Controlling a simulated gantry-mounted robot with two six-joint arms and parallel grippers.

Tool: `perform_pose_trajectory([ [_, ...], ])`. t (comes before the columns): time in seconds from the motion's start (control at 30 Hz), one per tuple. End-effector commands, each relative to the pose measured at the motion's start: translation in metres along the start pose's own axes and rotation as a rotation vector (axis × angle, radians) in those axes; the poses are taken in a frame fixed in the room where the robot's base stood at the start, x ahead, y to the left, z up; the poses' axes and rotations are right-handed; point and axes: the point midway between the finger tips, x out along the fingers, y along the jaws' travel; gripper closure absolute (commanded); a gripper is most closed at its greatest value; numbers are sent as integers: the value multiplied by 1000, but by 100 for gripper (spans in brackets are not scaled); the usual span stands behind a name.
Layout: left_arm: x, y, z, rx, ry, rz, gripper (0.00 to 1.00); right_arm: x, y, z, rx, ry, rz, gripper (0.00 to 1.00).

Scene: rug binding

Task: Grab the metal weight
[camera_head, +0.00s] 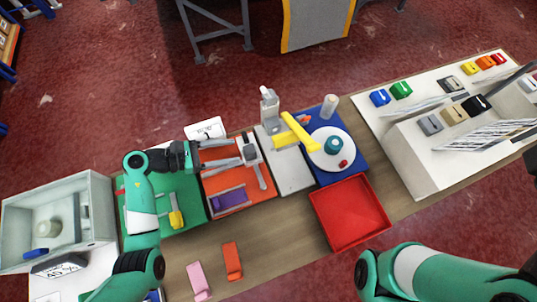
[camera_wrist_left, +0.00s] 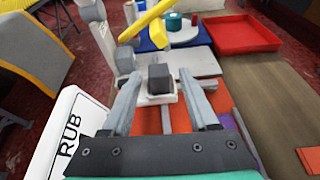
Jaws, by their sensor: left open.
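The metal weight (camera_wrist_left: 160,78) is a small dark grey block on a pale holder in the left wrist view. In the head view the weight (camera_head: 250,153) sits at the top of the orange mat. My left gripper (camera_head: 238,151) is open, with its fingers pointing at the weight. In the left wrist view the open fingertips (camera_wrist_left: 160,76) show on either side of the block, with gaps on both sides. I cannot tell whether the block is fully between them. My right arm shows at the lower right, but its gripper is out of view.
A yellow-handled tool (camera_head: 298,132) and a grey stand (camera_head: 270,108) are close beyond the weight. A white plate (camera_head: 318,158) with a teal roll lies on the blue mat. A red tray (camera_head: 350,215) is at right. A white "RUB" sign (camera_wrist_left: 78,140) is beside the left gripper.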

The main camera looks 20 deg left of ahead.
Motion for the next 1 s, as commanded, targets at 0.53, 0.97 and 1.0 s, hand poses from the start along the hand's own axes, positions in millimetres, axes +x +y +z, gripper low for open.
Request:
perform_pose_trajectory([
  [0.53,39,6,-30,-23,-3,32,40,-24,0,21,0,1,0,48],
  [0.97,77,6,-26,-21,-2,33,40,-29,0,26,0,1,0,48],
  [1.0,85,6,-25,-21,-2,31,40,-30,0,28,0,1,0,48],
])
